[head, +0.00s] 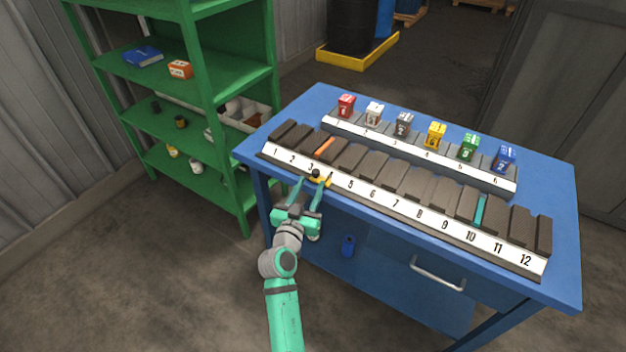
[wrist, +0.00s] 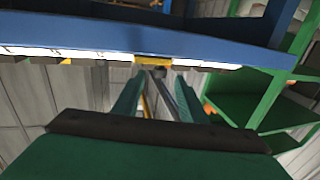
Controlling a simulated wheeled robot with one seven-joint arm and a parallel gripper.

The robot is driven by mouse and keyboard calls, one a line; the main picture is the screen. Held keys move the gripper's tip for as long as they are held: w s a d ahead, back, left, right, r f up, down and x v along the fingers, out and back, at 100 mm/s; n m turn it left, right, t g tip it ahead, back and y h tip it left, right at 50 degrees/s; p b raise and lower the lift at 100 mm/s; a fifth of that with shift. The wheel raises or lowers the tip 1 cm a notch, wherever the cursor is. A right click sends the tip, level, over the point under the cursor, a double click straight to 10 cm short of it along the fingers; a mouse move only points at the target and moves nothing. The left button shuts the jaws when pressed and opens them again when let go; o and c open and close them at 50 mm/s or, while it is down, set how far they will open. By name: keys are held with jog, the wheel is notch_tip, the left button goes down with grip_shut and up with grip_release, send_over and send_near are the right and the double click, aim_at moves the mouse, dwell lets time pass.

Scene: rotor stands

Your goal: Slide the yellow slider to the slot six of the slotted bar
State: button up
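The slotted bar (head: 395,207) lies along the near edge of the blue table, with dark blocks behind a white strip numbered 1 to 12. The yellow slider (head: 324,181) is on the strip between labels 3 and 5, where label 4 is covered. A dark knob (head: 316,173) sticks out at it. In the wrist view, the yellow slider (wrist: 155,60) shows at the bar's edge. My gripper (head: 312,184) is in front of the slider. Its fingers are apart, one on each side of the knob in the wrist view (wrist: 160,75). Contact cannot be told.
A second numbered rack (head: 425,152) with several coloured boxes stands behind the bar. An orange strip (head: 325,147) and a teal strip (head: 479,210) sit among the dark blocks. A green shelf (head: 180,105) stands left. A drawer handle (head: 437,275) projects below the tabletop.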

aim_at(314, 176)
jog(key=shift+x, duration=1.7)
grip_shut()
